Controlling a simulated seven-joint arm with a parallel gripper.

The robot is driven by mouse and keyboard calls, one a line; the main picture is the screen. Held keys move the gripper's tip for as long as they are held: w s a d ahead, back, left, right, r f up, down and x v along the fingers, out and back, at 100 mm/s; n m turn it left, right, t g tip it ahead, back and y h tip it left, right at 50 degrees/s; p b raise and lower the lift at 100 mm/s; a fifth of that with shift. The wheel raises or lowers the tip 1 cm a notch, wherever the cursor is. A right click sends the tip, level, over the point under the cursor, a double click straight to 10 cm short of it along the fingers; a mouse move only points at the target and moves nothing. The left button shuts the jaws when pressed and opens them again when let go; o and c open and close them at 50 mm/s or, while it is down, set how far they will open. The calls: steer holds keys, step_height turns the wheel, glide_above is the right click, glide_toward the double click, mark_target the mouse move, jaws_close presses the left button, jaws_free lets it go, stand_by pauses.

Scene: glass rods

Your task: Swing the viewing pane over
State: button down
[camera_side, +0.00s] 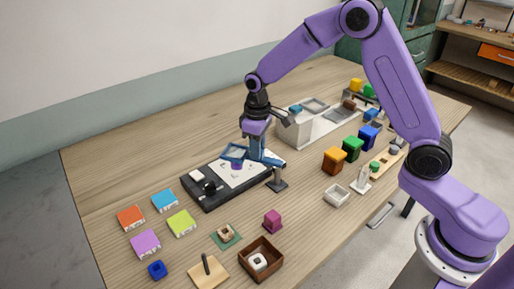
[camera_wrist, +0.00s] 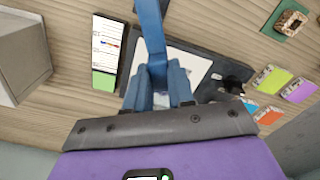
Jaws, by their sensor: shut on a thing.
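The viewing pane (camera_side: 235,152) is a small light pane in a blue frame, above the black tray (camera_side: 207,201) with its white sheet in the side view. A blue bar (camera_side: 270,160) runs from near it towards a dark stand (camera_side: 277,184) at the tray's right. My gripper (camera_side: 256,148) points down at the blue bar beside the pane. In the wrist view my gripper (camera_wrist: 156,88) is shut on the blue bar (camera_wrist: 151,25), which runs up between its fingers. The pane itself is hidden there, and the white sheet (camera_wrist: 192,66) shows behind the fingers.
A pale grey box (camera_side: 294,133) stands close behind my gripper. Coloured tiles (camera_side: 165,200) lie front left. A brown box (camera_side: 261,259) and a magenta block (camera_side: 272,221) stand in front. Orange, green and blue blocks (camera_side: 352,148) are at the right. Bare table lies left of the tray.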

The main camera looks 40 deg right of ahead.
steer(key=c, duration=1)
jaws_free()
steer(key=shift+o, duration=0.2)
steer(key=shift+r, duration=0.15)
step_height(320, 180, up, 17)
steer(key=shift+r, duration=0.1)
steer(key=s+a+f+n, duration=0.2)
steer(key=s+f+n, duration=0.1)
steer(key=s, duration=1.3)
steer(key=s+d+f+n, duration=0.2)
steer(key=s+d, duration=0.1)
steer(key=s, duration=0.6)
steer(key=s+d+f+n, duration=0.1)
steer(key=s+d+f, duration=0.2)
steer(key=s, duration=0.6)
steer(key=shift+d+n, duration=0.35)
steer(key=shift+n, duration=0.05)
